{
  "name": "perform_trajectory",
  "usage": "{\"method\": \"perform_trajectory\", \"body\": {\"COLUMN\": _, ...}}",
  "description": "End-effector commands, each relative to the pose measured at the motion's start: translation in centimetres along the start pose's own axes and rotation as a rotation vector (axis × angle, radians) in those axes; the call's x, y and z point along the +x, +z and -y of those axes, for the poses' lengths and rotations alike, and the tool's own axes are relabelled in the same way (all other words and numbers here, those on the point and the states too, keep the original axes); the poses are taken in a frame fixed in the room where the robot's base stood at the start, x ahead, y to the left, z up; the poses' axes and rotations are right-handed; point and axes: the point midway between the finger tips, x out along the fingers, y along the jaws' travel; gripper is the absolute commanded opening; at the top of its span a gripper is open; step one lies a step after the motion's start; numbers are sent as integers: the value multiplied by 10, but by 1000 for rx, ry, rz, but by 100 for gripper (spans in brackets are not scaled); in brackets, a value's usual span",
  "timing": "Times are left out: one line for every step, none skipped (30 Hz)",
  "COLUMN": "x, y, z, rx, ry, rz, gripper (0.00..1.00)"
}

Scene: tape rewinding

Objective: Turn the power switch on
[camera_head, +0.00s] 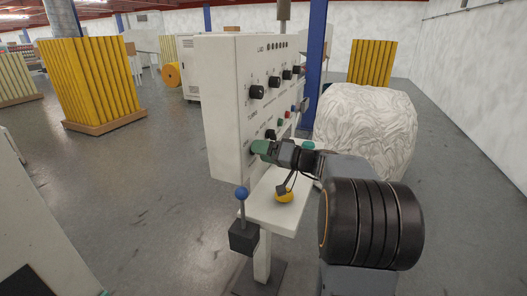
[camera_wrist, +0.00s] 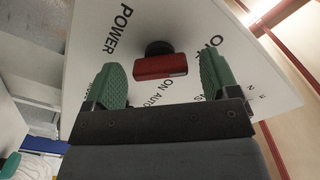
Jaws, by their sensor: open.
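The power switch (camera_wrist: 160,66) is a red bar-shaped knob on a dark round base, on a white panel marked POWER and ON in the wrist view. My gripper (camera_wrist: 162,80) has two green ridged fingers, open, one on each side of the red knob with gaps to both. In the head view my gripper (camera_head: 258,148) is at the lower part of the control panel (camera_head: 228,100), and it hides the power switch there.
Several black knobs (camera_head: 257,92) sit higher on the panel. Below is a white shelf (camera_head: 262,212) with a yellow button (camera_head: 284,196). A blue-topped lever (camera_head: 241,193) stands at its left. A white wrapped bale (camera_head: 366,130) is behind right.

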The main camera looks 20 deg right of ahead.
Motion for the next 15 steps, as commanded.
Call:
{"method": "perform_trajectory", "body": {"x": 2, "y": 0, "z": 0, "rx": 0, "ry": -1, "rz": 0, "gripper": 81}}
{"method": "perform_trajectory", "body": {"x": 2, "y": 0, "z": 0, "rx": 0, "ry": -1, "rz": 0, "gripper": 81}}
{"method": "perform_trajectory", "body": {"x": 2, "y": 0, "z": 0, "rx": 0, "ry": 0, "rz": 0, "gripper": 81}}
{"method": "perform_trajectory", "body": {"x": 3, "y": 0, "z": 0, "rx": 0, "ry": -1, "rz": 0, "gripper": 81}}
{"method": "perform_trajectory", "body": {"x": 3, "y": 0, "z": 0, "rx": 0, "ry": 0, "rz": 0, "gripper": 81}}
{"method": "perform_trajectory", "body": {"x": 3, "y": 0, "z": 0, "rx": 0, "ry": 0, "rz": 0, "gripper": 81}}
{"method": "perform_trajectory", "body": {"x": 3, "y": 0, "z": 0, "rx": 0, "ry": 0, "rz": 0, "gripper": 81}}
{"method": "perform_trajectory", "body": {"x": 3, "y": 0, "z": 0, "rx": 0, "ry": 0, "rz": 1, "gripper": 81}}
{"method": "perform_trajectory", "body": {"x": 3, "y": 0, "z": 0, "rx": 0, "ry": 0, "rz": 1, "gripper": 81}}
{"method": "perform_trajectory", "body": {"x": 3, "y": 0, "z": 0, "rx": 0, "ry": 0, "rz": 1, "gripper": 81}}
{"method": "perform_trajectory", "body": {"x": 3, "y": 0, "z": 0, "rx": 0, "ry": 0, "rz": 1, "gripper": 78}}
{"method": "perform_trajectory", "body": {"x": 3, "y": 0, "z": 0, "rx": 0, "ry": -1, "rz": 1, "gripper": 74}}
{"method": "perform_trajectory", "body": {"x": 3, "y": 0, "z": 0, "rx": 0, "ry": -1, "rz": 1, "gripper": 71}}
{"method": "perform_trajectory", "body": {"x": 3, "y": 0, "z": 0, "rx": 0, "ry": -1, "rz": 1, "gripper": 68}}
{"method": "perform_trajectory", "body": {"x": 3, "y": 0, "z": 0, "rx": 0, "ry": -1, "rz": 1, "gripper": 65}}
